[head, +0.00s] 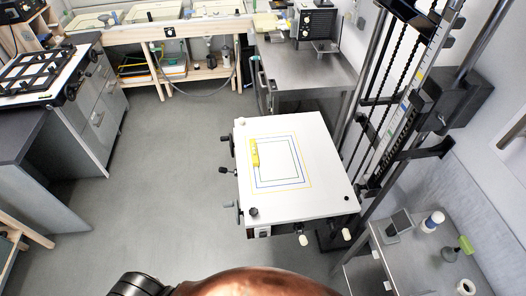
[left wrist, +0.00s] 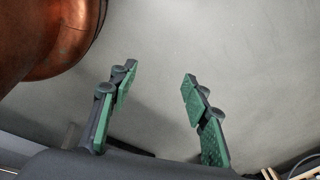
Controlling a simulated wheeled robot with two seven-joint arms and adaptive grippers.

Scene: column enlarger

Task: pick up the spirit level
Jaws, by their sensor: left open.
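The spirit level (head: 255,153) is a small yellow bar. It lies on the white baseboard (head: 320,196) of the column enlarger, near the left side of the printed rectangles, in the head view. My left gripper (left wrist: 158,110) shows in the left wrist view with its green-padded fingers wide apart and nothing between them. My right gripper is in neither view.
The enlarger column (head: 405,100) rises behind the right of the baseboard. Black knobs stick out on the board's left edge. A grey side table (head: 425,262) with small bottles stands at right. A steel bench (head: 305,70) stands behind. The floor (head: 170,170) at left is clear.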

